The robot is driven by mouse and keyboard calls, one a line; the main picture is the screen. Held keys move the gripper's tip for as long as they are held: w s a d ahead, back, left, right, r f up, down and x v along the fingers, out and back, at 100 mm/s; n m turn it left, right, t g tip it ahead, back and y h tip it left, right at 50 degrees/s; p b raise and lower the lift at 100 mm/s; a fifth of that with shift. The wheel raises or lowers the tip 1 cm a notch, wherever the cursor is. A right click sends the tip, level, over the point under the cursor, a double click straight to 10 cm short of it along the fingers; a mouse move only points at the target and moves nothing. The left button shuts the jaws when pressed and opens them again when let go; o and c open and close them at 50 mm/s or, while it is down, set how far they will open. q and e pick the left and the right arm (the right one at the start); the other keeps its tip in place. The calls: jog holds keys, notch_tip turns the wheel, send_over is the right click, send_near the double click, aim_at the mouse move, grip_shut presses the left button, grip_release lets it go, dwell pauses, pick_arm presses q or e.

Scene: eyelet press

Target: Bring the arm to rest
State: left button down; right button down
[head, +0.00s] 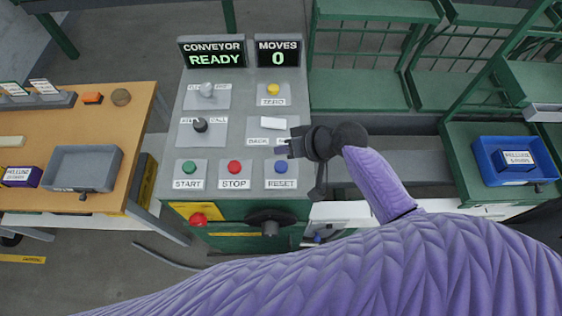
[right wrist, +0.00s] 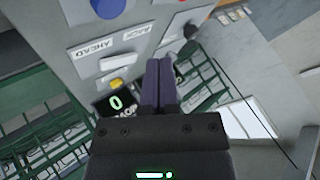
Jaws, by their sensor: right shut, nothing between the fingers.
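My right arm in its purple sleeve reaches across the head view to the control panel (head: 217,153). My right gripper (head: 283,149) is in front of the panel's right side, beside the white BACK rocker switch (head: 273,124) and above the blue RESET button (head: 281,167). In the right wrist view the gripper's fingers (right wrist: 160,84) are together with nothing between them. I cannot tell whether they touch the panel. My left gripper is not in view.
The displays read CONVEYOR READY (head: 212,53) and MOVES 0 (head: 278,53). A red knob (head: 198,219) and black handwheel (head: 270,220) project below. A wooden table (head: 119,103) with a grey bin (head: 84,168) stands left. Green shelving with a blue bin (head: 513,160) stands right.

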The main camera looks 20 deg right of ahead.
dwell(0.3)
jog(key=s+d+r+n+g+h, duration=0.1)
jog(key=s+d+r+h, duration=0.15)
jog(key=s, duration=0.65)
jog(key=s+d+r+g+h, duration=0.15)
jog(key=s+h, duration=0.25)
jog(key=s, duration=0.4)
notch_tip(320, 180, down, 27)
jog(key=s+g+b, duration=0.2)
jog(key=b, duration=0.8)
jog(key=s+d+f+b, duration=0.1)
jog(key=s+f+b, duration=0.3)
jog(key=s+f, duration=0.3)
jog(key=s+d+f+b, duration=0.2)
jog(key=s+f+b, duration=0.2)
jog(key=f, duration=0.9)
jog(key=s+g, duration=0.1)
jog(key=s, duration=0.2)
jog(key=shift+n+h+b, duration=0.3)
jog(key=shift+h+b, duration=0.05)
jog(key=shift+b, duration=0.05)
jog(key=shift+s+d+f, duration=0.1)
jog(key=shift+d, duration=0.05)
